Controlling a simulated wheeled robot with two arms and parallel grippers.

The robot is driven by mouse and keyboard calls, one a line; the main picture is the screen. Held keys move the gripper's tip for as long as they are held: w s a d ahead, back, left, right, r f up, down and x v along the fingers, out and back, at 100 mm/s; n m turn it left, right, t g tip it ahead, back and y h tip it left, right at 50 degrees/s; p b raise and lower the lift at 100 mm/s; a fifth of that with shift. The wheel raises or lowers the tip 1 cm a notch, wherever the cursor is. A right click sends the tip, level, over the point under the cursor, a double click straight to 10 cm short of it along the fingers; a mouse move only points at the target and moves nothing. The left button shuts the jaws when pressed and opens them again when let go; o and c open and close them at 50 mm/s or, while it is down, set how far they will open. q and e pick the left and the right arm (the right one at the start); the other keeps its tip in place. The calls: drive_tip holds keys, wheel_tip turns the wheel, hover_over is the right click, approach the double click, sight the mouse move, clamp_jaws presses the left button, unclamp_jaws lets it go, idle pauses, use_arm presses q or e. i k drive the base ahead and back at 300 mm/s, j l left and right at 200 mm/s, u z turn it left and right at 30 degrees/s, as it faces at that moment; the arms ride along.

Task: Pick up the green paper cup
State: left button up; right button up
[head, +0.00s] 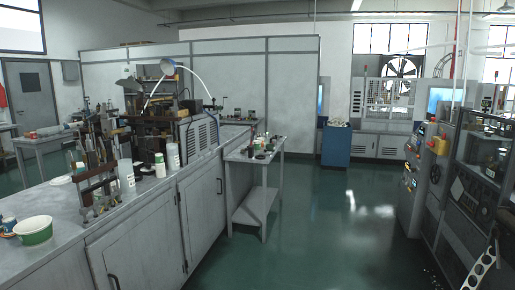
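A wide, low green cup or bowl (34,231) with a white rim stands upright near the front left edge of the grey counter (60,265). A taller white container with a green top (173,156) stands upright further along the counter, beside a white cup (160,166). I cannot tell for sure which of these is the green paper cup. Neither my left nor my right gripper shows in the head view.
A metal rack (96,190) and a white cylinder (126,173) stand on the counter. A small side table (245,157) with bottles is beyond it. Control cabinets (430,190) line the right. The green floor (330,240) between is clear.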

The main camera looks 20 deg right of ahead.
sight(258, 146)
drive_tip(key=i+l+z, duration=0.25)
drive_tip(key=i, duration=0.15)
drive_tip(key=i+l+z, duration=0.15)
drive_tip(key=i+z, duration=0.15)
drive_tip(key=i, duration=0.15)
drive_tip(key=i+z, duration=0.35)
drive_tip(key=i, duration=1.8)
